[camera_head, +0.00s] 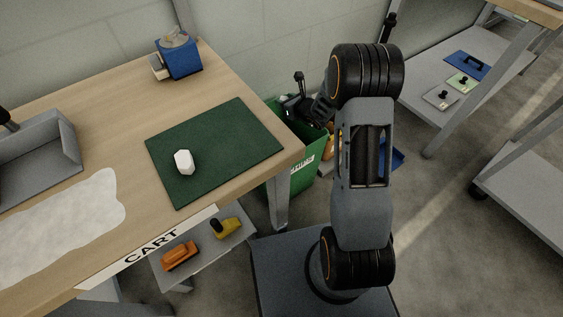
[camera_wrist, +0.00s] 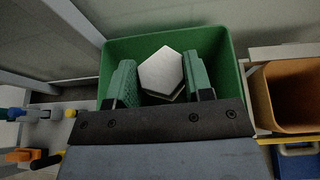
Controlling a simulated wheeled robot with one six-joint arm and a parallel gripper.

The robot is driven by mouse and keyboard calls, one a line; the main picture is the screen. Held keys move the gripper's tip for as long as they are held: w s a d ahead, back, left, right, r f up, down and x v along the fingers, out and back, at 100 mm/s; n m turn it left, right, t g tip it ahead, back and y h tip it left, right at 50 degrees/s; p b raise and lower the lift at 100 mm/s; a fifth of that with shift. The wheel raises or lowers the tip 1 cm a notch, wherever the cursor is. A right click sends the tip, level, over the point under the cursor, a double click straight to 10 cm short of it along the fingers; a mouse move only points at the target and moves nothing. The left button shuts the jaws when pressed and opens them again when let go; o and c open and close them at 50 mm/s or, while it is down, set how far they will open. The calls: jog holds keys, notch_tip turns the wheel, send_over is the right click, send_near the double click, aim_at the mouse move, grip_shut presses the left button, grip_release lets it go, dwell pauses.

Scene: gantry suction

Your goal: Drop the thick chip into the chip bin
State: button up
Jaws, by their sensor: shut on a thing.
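A pale grey hexagonal chip (camera_wrist: 160,72) is between the two green-padded fingers of my gripper (camera_wrist: 160,82) in the wrist view. My gripper is shut on it. The chip and fingers are over the open mouth of a green bin (camera_wrist: 222,45). The green bin (camera_head: 304,178) also shows in the head view, beside the table's right end, with a partly hidden label on its side. In the head view my gripper (camera_head: 297,110) is at the bin's top, its fingertips and the chip hard to make out.
A white blocky piece (camera_head: 184,161) lies on a dark green mat (camera_head: 225,145) on the wooden table (camera_head: 120,95). A blue box (camera_head: 180,58) stands at the table's back. An orange bin (camera_wrist: 290,90) is right of the green bin in the wrist view. A wall is close behind.

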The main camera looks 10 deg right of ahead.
notch_tip(320, 180, down, 6)
jog(key=b, duration=0.3)
jog(key=shift+r, duration=0.15)
jog(key=o, duration=1)
jog(key=p+v, duration=0.3)
jog(key=v, duration=1.1)
jog(key=shift+p, duration=0.35)
jog(key=shift+a, duration=0.15)
